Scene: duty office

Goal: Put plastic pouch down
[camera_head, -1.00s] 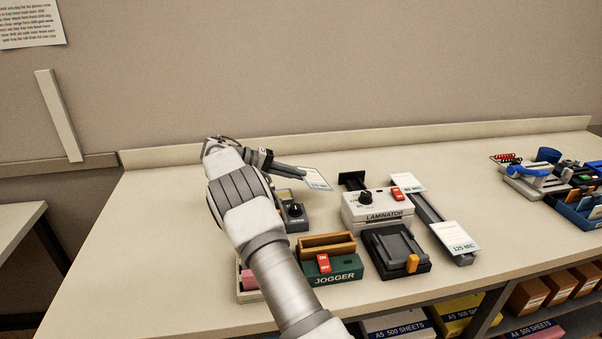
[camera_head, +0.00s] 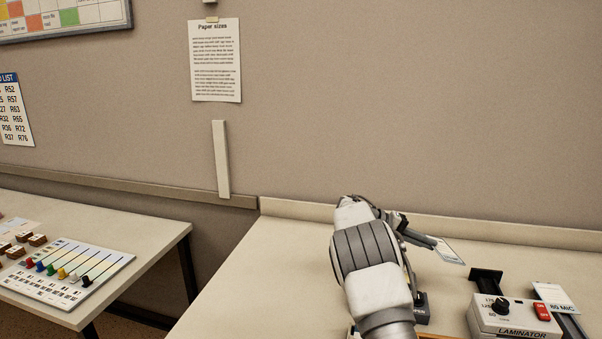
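My gripper (camera_head: 425,241) reaches out over the back of the counter, its fingers pointing right. A small flat plastic pouch (camera_head: 449,251), pale with a bluish edge, sits at the fingertips and appears held between them. The fingers look closed on its near end. The pouch seems to be above the counter (camera_head: 275,270), left of the laminator, though its exact height is hard to tell. My wrist and forearm hide part of the counter below.
The laminator (camera_head: 512,318) stands at the lower right, with a card marked 80 MIC (camera_head: 556,297) beside it. A dark device (camera_head: 421,308) is partly hidden by my arm. The counter's left part is clear. A separate table (camera_head: 150,240) with a coloured slider board (camera_head: 70,270) stands left.

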